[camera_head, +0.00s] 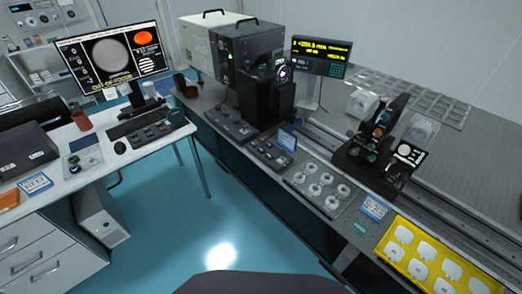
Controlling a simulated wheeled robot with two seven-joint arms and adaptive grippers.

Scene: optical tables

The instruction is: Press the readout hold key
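A dark readout box (321,56) with lit yellow-green digits stands on a pale post at the back of the optical table, right of the large instrument. Small marks show beside its digits, but I cannot tell which is the hold key. Two low dark control boxes with small keys lie along the table's front edge, a left one (231,125) and a right one (271,153). Their labels are too small to read. Neither of my grippers is in view.
The optical table (470,150) holds a black instrument (262,85), a rail-mounted optic (375,150), a tray of white rings (319,190) and a yellow tray (447,243). A desk (95,185) with a monitor (112,55) stands left. Blue floor (200,215) between is clear.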

